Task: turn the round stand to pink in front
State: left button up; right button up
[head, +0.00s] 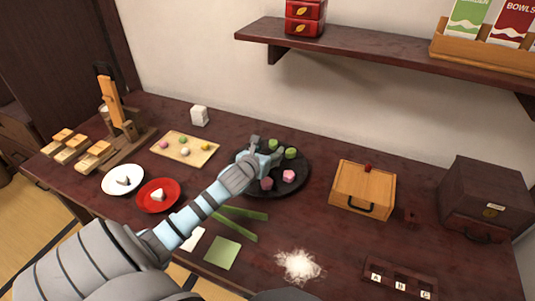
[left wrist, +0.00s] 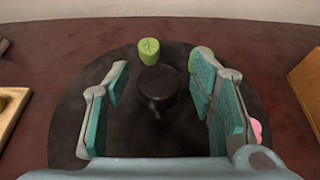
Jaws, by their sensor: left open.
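The round stand (head: 301,182) is a dark disc on the table; it also fills the middle of the left wrist view (left wrist: 120,135). A dark knob (left wrist: 158,88) rises at its centre. Two green sweets (head: 290,153) sit on its far side, and two pink sweets (head: 288,176) sit on its near side. The wrist view shows one green sweet (left wrist: 149,50) beyond the knob and a pink one (left wrist: 257,130) partly hidden behind the right finger. My left gripper (head: 267,148) is open above the stand, its fingers either side of the knob. My right gripper is out of view.
A wooden box (head: 362,190) stands right of the stand, and a sweets board (head: 184,148) lies to its left. A red plate (head: 145,198) and green strips (head: 236,213) lie nearer. White powder (head: 299,265) is at the front. A shelf (head: 380,50) hangs above.

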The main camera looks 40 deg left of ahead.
pick_arm(q)
jog(key=shift+w+a, duration=0.1)
grip_shut()
dwell(0.5)
